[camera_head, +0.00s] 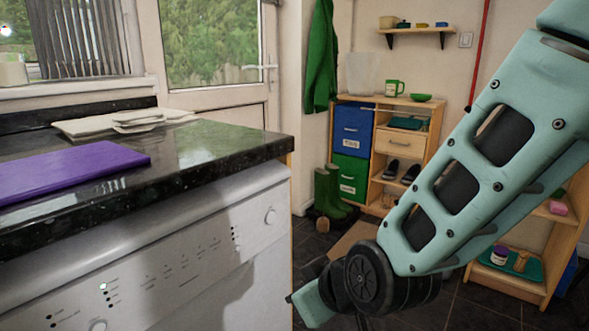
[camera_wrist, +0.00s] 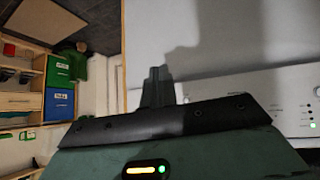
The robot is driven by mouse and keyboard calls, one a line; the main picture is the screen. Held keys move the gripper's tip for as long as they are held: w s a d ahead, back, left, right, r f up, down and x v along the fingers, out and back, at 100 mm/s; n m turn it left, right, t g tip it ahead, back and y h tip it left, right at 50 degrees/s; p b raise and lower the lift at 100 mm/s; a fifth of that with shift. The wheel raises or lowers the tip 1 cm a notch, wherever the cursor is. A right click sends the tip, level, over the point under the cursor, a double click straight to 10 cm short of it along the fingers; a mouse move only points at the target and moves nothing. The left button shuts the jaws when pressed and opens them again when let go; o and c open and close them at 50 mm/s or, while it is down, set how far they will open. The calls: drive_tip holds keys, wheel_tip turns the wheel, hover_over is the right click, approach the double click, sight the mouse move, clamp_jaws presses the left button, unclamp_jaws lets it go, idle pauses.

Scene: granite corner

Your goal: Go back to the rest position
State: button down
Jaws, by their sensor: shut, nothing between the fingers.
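My gripper (camera_wrist: 157,72) shows in the wrist view with its two dark fingers together and nothing between them. It is in front of the white appliance front (camera_wrist: 215,45), and a shadow falls on that panel. I cannot tell whether the fingertips touch it. In the head view my teal arm comes down from the upper right to a dark joint, and the wrist part continues left, low beside the appliance. The fingers are not clearly visible there.
A black granite worktop (camera_head: 215,147) with a purple mat (camera_head: 70,174) and folded cloths (camera_head: 125,122) lies over the white appliance (camera_head: 165,275). Behind are a wooden shelf unit (camera_head: 405,145) with blue and green bins, green boots (camera_head: 330,192) and a door (camera_head: 212,50). Dark floor tiles lie between.

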drive_tip(key=s+d+r+g+h, duration=0.2)
drive_tip(key=s+d+g, duration=0.3)
drive_tip(key=s, duration=0.4)
drive_tip(key=s+d+r+g+h, duration=0.1)
drive_tip(key=s+d+g+h, duration=0.15)
drive_tip(key=s+d, duration=0.55)
wheel_tip(320, 180, up, 28)
drive_tip(key=p, duration=2.8)
drive_tip(key=shift+a+f+m, duration=0.15)
drive_tip(key=shift+a+m, duration=0.15)
drive_tip(key=shift+s+t, duration=0.1)
drive_tip(key=shift+t, duration=0.15)
